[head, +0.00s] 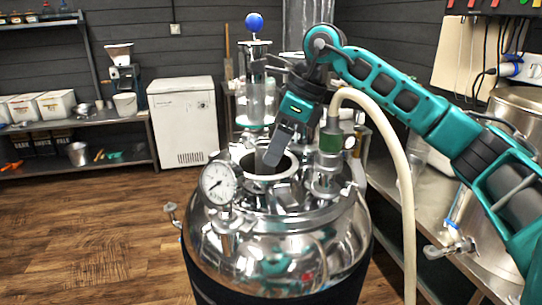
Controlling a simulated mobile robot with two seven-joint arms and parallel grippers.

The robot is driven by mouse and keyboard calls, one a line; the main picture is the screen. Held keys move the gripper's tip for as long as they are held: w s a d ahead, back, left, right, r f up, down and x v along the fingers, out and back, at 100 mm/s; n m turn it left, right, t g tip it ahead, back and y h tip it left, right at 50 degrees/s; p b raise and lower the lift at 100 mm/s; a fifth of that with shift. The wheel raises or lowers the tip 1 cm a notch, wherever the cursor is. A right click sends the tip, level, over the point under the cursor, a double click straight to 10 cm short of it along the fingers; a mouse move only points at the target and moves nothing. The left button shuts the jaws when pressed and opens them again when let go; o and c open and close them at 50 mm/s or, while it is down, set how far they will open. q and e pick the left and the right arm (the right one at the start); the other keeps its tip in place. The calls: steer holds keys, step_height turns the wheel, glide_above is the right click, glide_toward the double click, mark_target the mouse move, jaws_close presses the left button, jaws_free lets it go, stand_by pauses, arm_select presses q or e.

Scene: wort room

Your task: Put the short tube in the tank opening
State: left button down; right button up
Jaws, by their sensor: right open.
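The tank (207,252) is a shiny steel vessel in the middle of the head view. Its round, steel-rimmed opening (270,182) is on top. My right gripper (273,157) points down over the opening, with its jaws open and its fingertips at or just above the rim. A greyish upright piece, possibly the short tube (261,160), shows at the opening beside the fingers. I cannot tell how deep it sits, as the fingers and rim partly hide it. My left gripper is out of view.
A pressure gauge (218,184) stands at the front left of the opening. A green-collared fitting (330,140) with a cream hose (403,190) stands close on the right. A glass cylinder (257,98) rises behind. A steel bench (405,215) is at the right; the left floor is clear.

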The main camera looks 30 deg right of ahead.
arm_select(q)
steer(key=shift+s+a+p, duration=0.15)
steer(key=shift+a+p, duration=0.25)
steer(key=shift+p, duration=0.15)
arm_select(e)
steer(key=v, duration=0.8)
steer(key=shift+r, duration=0.2)
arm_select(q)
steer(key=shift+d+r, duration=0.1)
arm_select(e)
steer(key=shift+s+d, duration=0.1)
